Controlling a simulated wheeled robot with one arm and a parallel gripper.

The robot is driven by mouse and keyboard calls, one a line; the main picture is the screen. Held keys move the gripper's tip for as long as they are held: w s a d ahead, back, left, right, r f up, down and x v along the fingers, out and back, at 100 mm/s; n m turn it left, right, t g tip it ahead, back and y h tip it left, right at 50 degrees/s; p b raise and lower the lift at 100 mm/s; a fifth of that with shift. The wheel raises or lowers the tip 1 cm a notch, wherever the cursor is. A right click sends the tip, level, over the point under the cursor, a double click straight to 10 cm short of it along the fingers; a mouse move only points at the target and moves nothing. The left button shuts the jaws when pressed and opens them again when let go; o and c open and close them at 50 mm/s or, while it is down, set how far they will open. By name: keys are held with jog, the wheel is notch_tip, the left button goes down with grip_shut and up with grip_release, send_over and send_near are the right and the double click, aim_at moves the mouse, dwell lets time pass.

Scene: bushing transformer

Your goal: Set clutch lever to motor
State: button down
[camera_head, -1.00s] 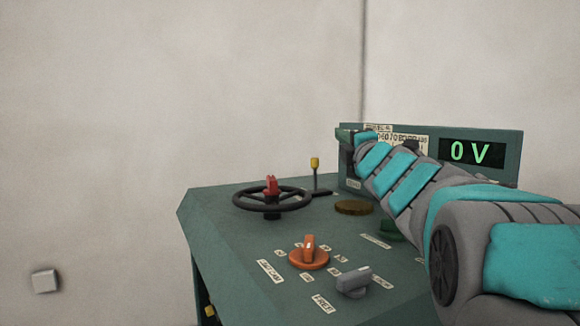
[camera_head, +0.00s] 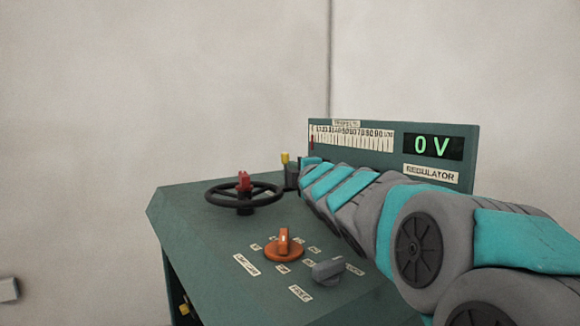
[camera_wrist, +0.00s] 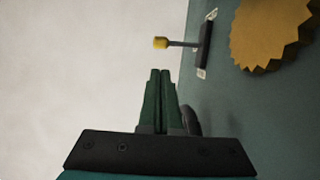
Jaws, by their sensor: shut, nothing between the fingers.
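A thin lever with a yellow knob (camera_head: 285,158) stands at the back of the green console, behind the handwheel. In the wrist view the lever (camera_wrist: 183,43) sticks out from a black base with small white labels, too blurred to read. My gripper (camera_wrist: 160,73) is shut and empty, its green fingers pointing towards the lever. A gap shows in the picture between the fingertips and the yellow knob. In the head view the gripper's end is close to the lever and hard to make out, with my arm behind it.
A black handwheel (camera_head: 245,207) with a red grip stands left of my arm. An orange knob (camera_head: 284,247) and a grey knob (camera_head: 329,270) sit in front. A panel with a scale and a 0 V display (camera_head: 433,147) rises behind. A brass toothed disc (camera_wrist: 272,35) is right of the lever.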

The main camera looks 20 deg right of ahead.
aim_at(284, 161)
jog(key=w, duration=0.3)
jog(key=w+p, duration=0.1)
jog(key=w, duration=0.2)
jog(key=w+d, duration=0.1)
jog(key=w, duration=0.2)
jog(key=shift+w, duration=0.2)
